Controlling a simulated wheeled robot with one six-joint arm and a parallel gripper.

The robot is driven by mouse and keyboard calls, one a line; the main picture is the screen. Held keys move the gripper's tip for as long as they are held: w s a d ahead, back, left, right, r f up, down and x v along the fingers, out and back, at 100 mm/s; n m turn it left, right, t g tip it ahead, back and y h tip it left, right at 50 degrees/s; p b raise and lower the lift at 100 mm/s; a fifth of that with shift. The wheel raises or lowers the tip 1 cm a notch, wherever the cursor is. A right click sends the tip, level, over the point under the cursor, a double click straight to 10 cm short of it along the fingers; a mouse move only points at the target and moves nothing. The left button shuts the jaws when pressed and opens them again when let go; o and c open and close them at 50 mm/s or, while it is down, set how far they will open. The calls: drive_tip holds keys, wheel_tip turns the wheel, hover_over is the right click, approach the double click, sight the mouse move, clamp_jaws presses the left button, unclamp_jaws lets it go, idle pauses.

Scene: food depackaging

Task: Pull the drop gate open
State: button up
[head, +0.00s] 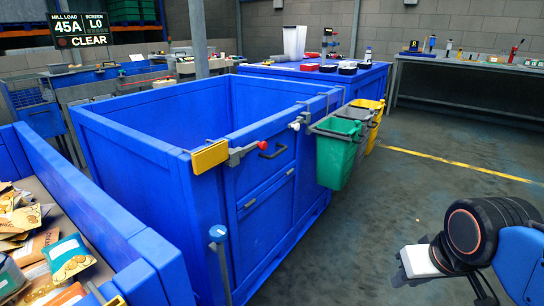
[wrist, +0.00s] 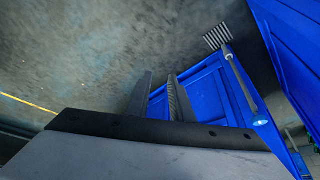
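The drop gate (head: 267,170) is the blue front panel of the large blue bin (head: 140,131), with a dark handle (head: 274,151) near its top. It looks upright and closed. A latch arm with a red knob (head: 262,145) reaches over its upper left, beside a yellow block (head: 209,157). A white-ended fitting (head: 295,125) sits at its upper right. My gripper (wrist: 160,75) has its two fingers apart, with nothing between them. In the head view my arm is at the lower right, well away from the gate, and the fingers are not clear.
Green (head: 336,154), grey and yellow (head: 371,106) small bins hang right of the gate. A blue-topped pole (head: 217,235) stands before the bin's left corner; the wrist view shows its tined end (wrist: 217,37). Food packets fill the left bin (head: 92,222). Floor between gate and arm is clear.

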drive_tip(key=shift+o, duration=0.5)
drive_tip(key=shift+w+a, duration=0.3)
drive_tip(key=w+a+r+m+g+y, duration=0.1)
drive_tip(key=w+a+r+g+y, duration=0.1)
drive_tip(key=w+a+y, duration=0.55)
drive_tip(key=m+t+y, duration=0.5)
drive_tip(key=m+t, duration=0.1)
approach(280, 153)
drive_tip(key=x, duration=0.9)
drive_tip(key=shift+w+d, duration=0.1)
drive_tip(key=shift+c, duration=0.5)
clamp_jaws()
